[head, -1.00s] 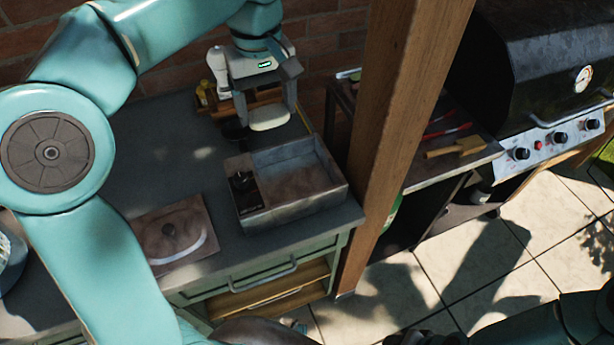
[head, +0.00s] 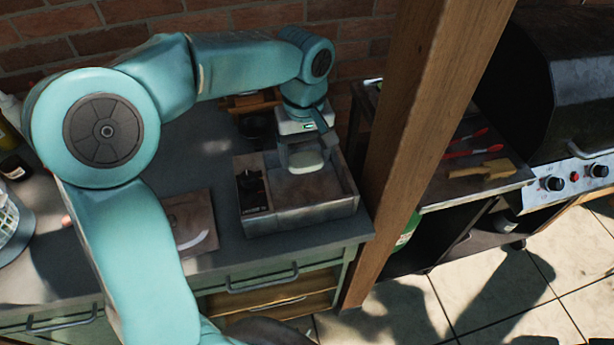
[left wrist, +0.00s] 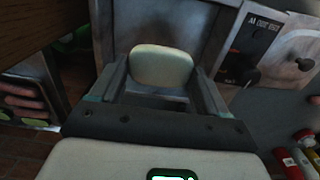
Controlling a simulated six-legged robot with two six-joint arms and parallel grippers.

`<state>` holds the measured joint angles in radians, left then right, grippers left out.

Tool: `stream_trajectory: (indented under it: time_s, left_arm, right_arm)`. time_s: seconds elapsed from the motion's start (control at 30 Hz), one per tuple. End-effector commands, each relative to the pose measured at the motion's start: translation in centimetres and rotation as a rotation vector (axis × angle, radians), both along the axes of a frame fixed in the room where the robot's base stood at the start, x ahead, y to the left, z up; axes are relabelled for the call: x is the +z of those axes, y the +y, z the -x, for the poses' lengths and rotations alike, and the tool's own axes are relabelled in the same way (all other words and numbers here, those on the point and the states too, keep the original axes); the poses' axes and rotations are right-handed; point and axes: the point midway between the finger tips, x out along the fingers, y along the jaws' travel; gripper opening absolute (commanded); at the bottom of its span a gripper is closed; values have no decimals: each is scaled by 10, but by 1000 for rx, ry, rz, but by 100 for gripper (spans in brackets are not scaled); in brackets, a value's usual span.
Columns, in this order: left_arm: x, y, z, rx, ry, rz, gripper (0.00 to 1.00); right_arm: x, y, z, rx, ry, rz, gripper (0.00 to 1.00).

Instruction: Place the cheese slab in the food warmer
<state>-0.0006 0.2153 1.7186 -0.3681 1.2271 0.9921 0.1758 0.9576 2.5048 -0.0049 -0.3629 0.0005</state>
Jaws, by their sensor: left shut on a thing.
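The cheese slab (head: 307,161) is a pale, rounded block. My left gripper (head: 304,152) is shut on it and holds it over the open basin of the food warmer (head: 308,218), near its back wall. In the left wrist view the slab (left wrist: 161,66) sits between the two fingers, with the warmer's grey metal basin beyond and its control panel (left wrist: 258,45) at the right. The food warmer is a grey rectangular tray with a black knob panel on its left. Whether the slab touches the basin floor I cannot tell. My right gripper is not in view.
A square lid (head: 188,216) with a knob lies on the counter (head: 85,245) left of the warmer. A wooden post (head: 402,150) stands close on the right. A grill (head: 550,85) and side shelf with red tongs (head: 470,153) are beyond it. Bottles (head: 12,150) stand far left.

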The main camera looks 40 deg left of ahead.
Motion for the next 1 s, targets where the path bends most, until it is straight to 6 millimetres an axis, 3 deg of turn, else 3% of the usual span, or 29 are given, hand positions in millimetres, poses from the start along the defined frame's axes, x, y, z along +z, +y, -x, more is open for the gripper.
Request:
stream_trajectory:
  time_s: [0.1, 0.27, 0.5, 0.93, 0.97, 1.0]
  left_arm:
    - [-23, 0, 0, 0, 3, 0, 46]
    - [-37, -1, -2, 0, 2, -1, 46]
    - [-73, -2, -3, -1, 2, -1, 46]
    - [-81, -2, -3, 0, -1, 0, 46]
    - [-80, -2, -3, 0, -1, 0, 82]
    - [-79, -2, -3, 0, -1, 0, 95]
  right_arm:
    - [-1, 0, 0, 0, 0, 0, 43]
    - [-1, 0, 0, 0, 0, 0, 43]
    - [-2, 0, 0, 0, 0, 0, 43]
    - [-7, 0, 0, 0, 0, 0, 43]
    - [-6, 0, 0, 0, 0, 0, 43]
    - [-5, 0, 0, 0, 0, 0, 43]
